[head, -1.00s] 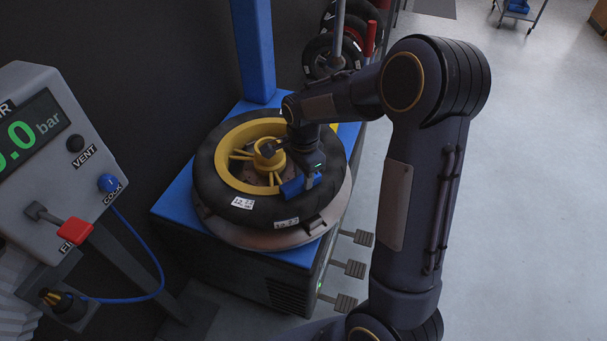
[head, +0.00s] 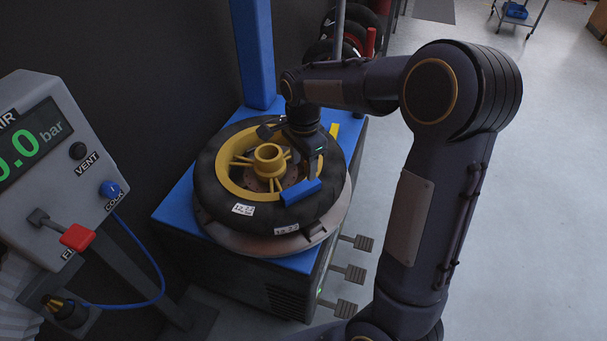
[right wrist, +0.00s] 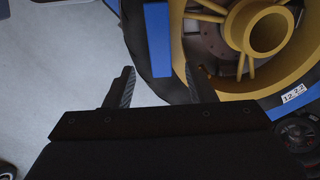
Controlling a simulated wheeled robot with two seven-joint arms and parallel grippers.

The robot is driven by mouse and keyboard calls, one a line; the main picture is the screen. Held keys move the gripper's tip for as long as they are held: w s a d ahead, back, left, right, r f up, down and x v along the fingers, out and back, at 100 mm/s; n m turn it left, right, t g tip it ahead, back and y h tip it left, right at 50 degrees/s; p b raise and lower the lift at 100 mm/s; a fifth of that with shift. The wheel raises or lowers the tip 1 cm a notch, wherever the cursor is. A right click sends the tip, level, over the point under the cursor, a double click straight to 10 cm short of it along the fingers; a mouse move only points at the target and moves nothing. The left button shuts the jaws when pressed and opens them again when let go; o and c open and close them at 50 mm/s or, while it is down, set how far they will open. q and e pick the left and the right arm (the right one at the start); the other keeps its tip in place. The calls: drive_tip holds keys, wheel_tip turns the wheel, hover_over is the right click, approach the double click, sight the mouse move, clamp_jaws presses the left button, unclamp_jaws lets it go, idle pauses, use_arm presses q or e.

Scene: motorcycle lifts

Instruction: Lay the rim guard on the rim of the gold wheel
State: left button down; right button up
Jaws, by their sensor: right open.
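The blue rim guard (head: 301,193) is a short bar lying at the near-right edge of the gold wheel (head: 238,178), where rim and black tyre meet. The wheel lies flat on the tyre machine. In the right wrist view the guard (right wrist: 158,40) lies along the rim edge, beyond my open fingers and clear of them. My right gripper (head: 312,168) is open and empty just above and behind the guard; its fingers also show in the right wrist view (right wrist: 160,82). My left gripper is not in view.
The blue machine column (head: 254,55) rises behind the wheel. A yellow piece (head: 334,133) shows at the tyre's far right. The air console (head: 60,150) with a blue hose stands at left. Foot pedals (head: 352,272) stick out at right. Stacked tyres stand behind.

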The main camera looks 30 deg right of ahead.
wheel_tip(320, 180, up, 5)
drive_tip(key=s+a+r+n+t+y, duration=0.1)
drive_tip(key=s+r+n+t+y, duration=0.1)
drive_tip(key=s+n, duration=0.35)
drive_tip(key=s+a+r+n+t+y, duration=0.1)
drive_tip(key=s+a+n, duration=0.15)
drive_tip(key=s, duration=0.65)
drive_tip(key=s+a+f+n+t, duration=0.2)
drive_tip(key=s+a+n, duration=0.1)
drive_tip(key=s+n, duration=0.4)
drive_tip(key=shift+s+a+f+n+t+y, duration=0.2)
drive_tip(key=shift+s+a+n+t+y, duration=0.1)
drive_tip(key=shift+s+a+y, duration=0.1)
